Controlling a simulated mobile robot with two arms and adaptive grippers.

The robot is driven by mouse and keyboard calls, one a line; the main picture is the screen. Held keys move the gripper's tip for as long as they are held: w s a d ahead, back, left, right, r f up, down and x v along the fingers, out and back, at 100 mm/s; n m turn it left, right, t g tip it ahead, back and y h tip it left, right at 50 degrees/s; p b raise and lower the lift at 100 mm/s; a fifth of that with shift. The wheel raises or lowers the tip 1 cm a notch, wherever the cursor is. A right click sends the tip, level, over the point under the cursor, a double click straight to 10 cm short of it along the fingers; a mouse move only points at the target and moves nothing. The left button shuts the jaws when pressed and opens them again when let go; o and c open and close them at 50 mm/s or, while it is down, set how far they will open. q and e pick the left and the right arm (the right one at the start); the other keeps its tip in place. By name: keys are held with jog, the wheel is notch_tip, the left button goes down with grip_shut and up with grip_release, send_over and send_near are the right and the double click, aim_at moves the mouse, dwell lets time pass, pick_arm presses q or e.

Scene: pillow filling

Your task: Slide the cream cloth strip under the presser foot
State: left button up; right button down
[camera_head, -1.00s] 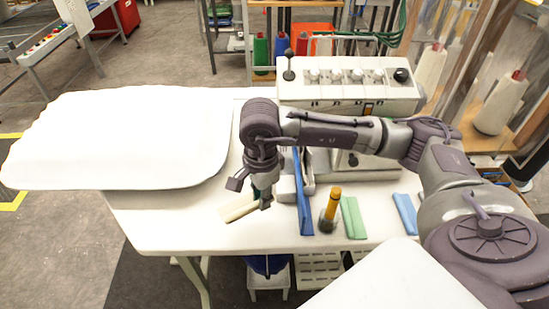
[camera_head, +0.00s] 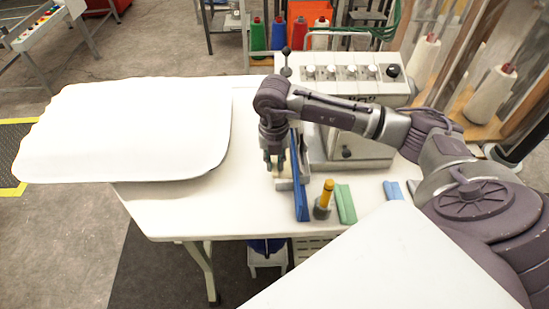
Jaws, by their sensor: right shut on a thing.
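My right gripper (camera_head: 275,164) points down over the table beside the sewing machine and is shut on the cream cloth strip (camera_head: 284,184). Only a small part of the strip shows, low at the fingertips and just left of the upright blue piece. The sewing machine (camera_head: 345,152) is a cream-white body with several knobs on top. Its presser foot is hidden behind my right arm and gripper, so I cannot tell whether the strip is under it. My left gripper is not in view.
A large white pillow (camera_head: 125,125) covers the table's left side. A long blue piece (camera_head: 300,190) stands close right of the gripper. The table's front middle (camera_head: 215,215) is clear.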

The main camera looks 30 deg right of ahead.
aim_at(274, 163)
notch_tip(274, 163, down, 3)
jog(key=shift+f+b, duration=0.2)
jog(key=shift+b, duration=0.75)
jog(key=shift+w+d+f, duration=0.1)
jog(key=shift+w+f, duration=0.1)
jog(key=shift+w+d+f+b, duration=0.15)
jog(key=shift+w+d+b, duration=0.4)
jog(key=shift+w, duration=0.35)
jog(key=shift+w+d+f+b, duration=0.1)
jog(key=shift+w+d+b, duration=0.4)
jog(key=shift+w, duration=0.4)
jog(key=shift+w+d+f+b, duration=0.15)
jog(key=shift+w+d+b, duration=0.4)
jog(key=shift+w, duration=0.35)
jog(key=shift+d+f, duration=0.1)
jog(key=shift+f, duration=0.25)
